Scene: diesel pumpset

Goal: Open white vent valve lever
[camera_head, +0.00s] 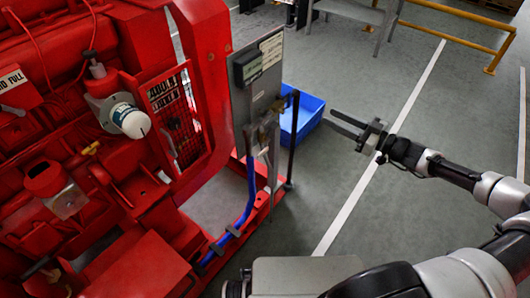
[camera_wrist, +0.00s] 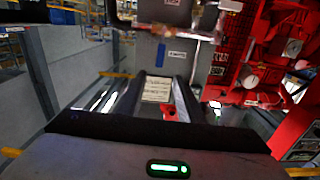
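My gripper (camera_head: 329,118) is in the air to the right of the grey upright panel (camera_head: 262,80), clear of it. Its two fingers are apart, with nothing between them, and point left toward the panel's side. The wrist view also shows the gripper (camera_wrist: 160,78) open, with a white label beyond the gap. Small brass-coloured valve fittings (camera_head: 263,130) sit low on the panel, above a blue hose (camera_head: 245,195). I cannot pick out the white vent valve lever with certainty in either view; it is too small or hidden.
The red pumpset (camera_head: 60,130) fills the left, with a white-ended filter (camera_head: 130,118) on it. A dark upright post (camera_head: 293,140) stands beside the panel. A blue crate (camera_head: 306,112) is on the floor behind it. Open grey floor lies right of the crate; yellow rails (camera_head: 460,15) stand farther back.

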